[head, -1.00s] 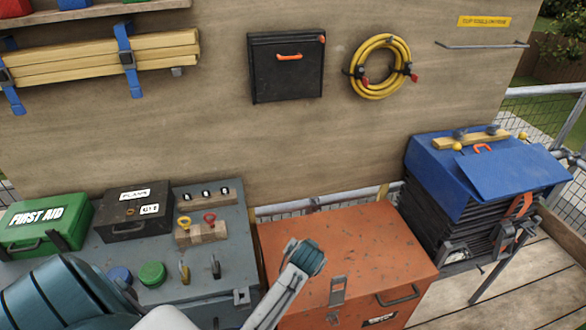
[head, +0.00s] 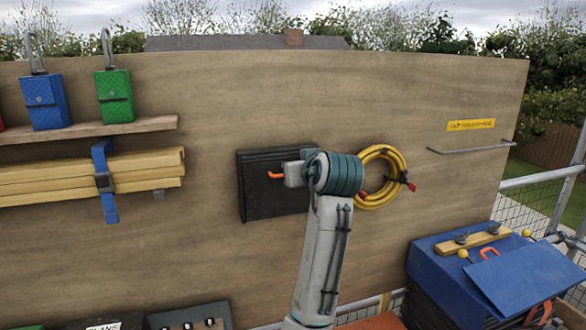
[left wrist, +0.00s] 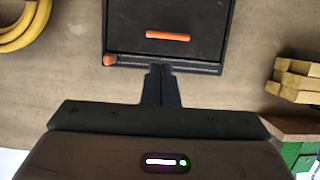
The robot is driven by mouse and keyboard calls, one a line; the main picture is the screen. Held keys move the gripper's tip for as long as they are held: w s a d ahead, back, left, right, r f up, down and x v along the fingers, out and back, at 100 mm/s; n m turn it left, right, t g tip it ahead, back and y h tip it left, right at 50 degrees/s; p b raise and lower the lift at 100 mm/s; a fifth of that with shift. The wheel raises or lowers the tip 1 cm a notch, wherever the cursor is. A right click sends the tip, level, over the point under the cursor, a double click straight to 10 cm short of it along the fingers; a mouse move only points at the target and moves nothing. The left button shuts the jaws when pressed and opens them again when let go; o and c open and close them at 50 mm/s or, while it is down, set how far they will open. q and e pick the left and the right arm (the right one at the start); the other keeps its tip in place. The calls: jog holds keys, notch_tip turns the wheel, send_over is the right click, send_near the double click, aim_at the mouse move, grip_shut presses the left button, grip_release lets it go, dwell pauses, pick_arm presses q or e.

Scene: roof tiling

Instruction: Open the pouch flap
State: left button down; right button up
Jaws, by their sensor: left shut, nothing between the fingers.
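The black pouch (head: 256,201) hangs on the plywood wall, with an orange pull (head: 276,175) on its flap. My left arm reaches up in front of its right part in the head view and hides that side and the gripper's fingers. In the left wrist view the flap (left wrist: 190,15) shows close up with the orange pull (left wrist: 168,36) and an orange knob (left wrist: 109,60) at one corner. My left gripper (left wrist: 160,70) is shut and empty, its tips near the pouch's edge on the knob side; I cannot tell whether they touch. My right gripper is not in view.
A coiled yellow hose (head: 378,198) hangs just right of my arm. Strapped timber (head: 50,178) and a shelf (head: 90,130) with blue and green lock-like items are left. A blue box (head: 450,262) stands lower right.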

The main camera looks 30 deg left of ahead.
pick_arm(q)
jog(key=p+x, duration=0.3)
jog(key=x, duration=0.6)
jog(key=shift+a+f, duration=0.1)
jog(key=shift+f, duration=0.1)
